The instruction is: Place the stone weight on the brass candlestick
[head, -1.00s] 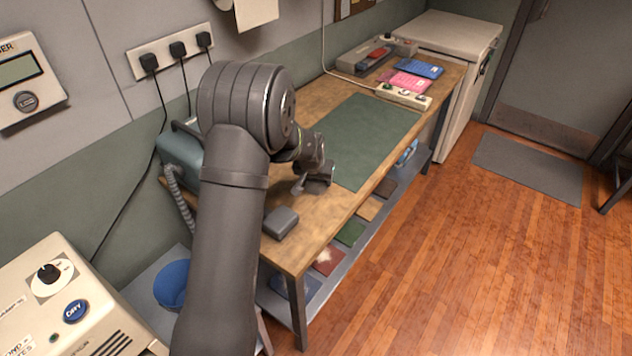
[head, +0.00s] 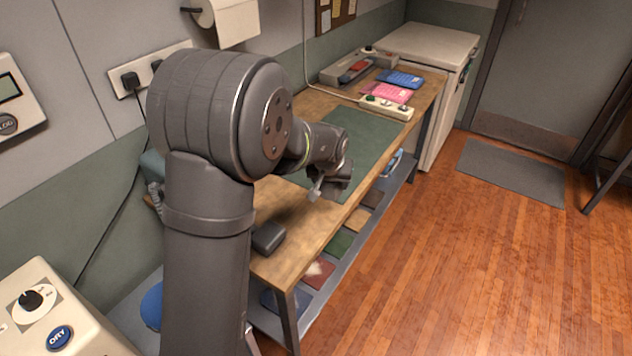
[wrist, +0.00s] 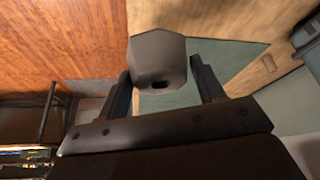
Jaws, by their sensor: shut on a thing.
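My gripper (head: 322,188) is over the workbench, near the front-left part of the green mat. In the wrist view, my gripper (wrist: 162,88) is shut on a grey, faceted block with a dark slot, which looks like the stone weight (wrist: 158,52). The block sits between the two dark fingers, with the mat and bench behind it. In the head view the held block is small and mostly hidden by the gripper. I see no brass candlestick in either view.
Another dark grey block (head: 268,237) lies near the left end of the wooden bench (head: 322,222). The green mat (head: 358,135) is bare where it shows. A power strip (head: 386,107) and pink (head: 388,92) and blue (head: 400,79) items are at the far end. Cloth squares lie on the lower shelf.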

